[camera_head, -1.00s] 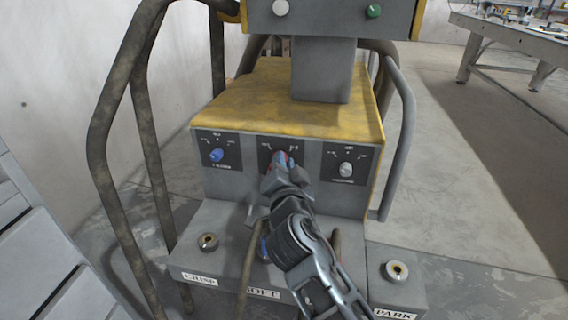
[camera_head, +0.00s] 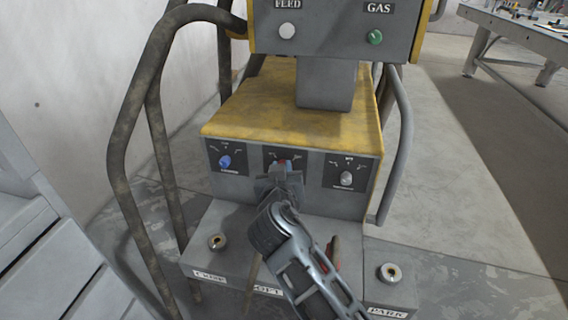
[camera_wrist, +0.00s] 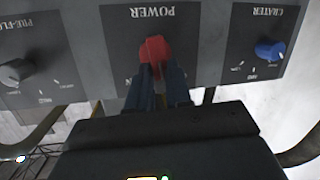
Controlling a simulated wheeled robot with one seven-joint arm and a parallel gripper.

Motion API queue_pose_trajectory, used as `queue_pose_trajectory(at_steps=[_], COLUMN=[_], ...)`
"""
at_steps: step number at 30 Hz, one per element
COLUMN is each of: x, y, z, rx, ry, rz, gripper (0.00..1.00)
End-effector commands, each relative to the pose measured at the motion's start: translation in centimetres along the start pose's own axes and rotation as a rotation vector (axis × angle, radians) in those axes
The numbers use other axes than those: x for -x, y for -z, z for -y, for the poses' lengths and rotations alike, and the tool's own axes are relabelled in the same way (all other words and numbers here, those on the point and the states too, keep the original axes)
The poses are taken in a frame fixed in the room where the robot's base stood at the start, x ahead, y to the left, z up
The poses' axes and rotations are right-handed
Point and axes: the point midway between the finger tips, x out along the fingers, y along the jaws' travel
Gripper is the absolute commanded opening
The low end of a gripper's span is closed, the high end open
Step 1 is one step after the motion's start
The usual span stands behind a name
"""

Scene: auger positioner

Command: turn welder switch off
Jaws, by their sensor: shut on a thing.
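The welder (camera_head: 290,110) is a grey and yellow box with a row of dials on its front panel. The red power switch (camera_wrist: 155,50) sits under the upside-down POWER label in the wrist view. In the head view only a bit of the red switch (camera_head: 284,162) shows above my gripper. My gripper (camera_wrist: 158,74) is shut on the red switch, its two dark fingers on either side of the knob. The switch's setting marks are mostly hidden by the fingers.
A blue CRATER knob (camera_head: 225,161) and a grey PRE-FLOW knob (camera_head: 347,178) flank the switch. Above is a box with a white FEED button (camera_head: 287,31) and a green GAS button (camera_head: 375,37). Bent side rails (camera_head: 124,150) stand at the left. Sockets (camera_head: 390,272) lie below.

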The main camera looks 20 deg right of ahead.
Motion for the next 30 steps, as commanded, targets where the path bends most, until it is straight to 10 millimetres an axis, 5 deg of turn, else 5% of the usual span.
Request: queue_pose_trajectory(at_steps=[15, 30], x=[-0.1, -0.3], y=[0.2, -0.1], z=[0.9, 1.4], rx=[0.437, 0.63], ry=[-0.085, -0.122], rz=[0.089, 0.128], gripper=[0.0, 0.0])
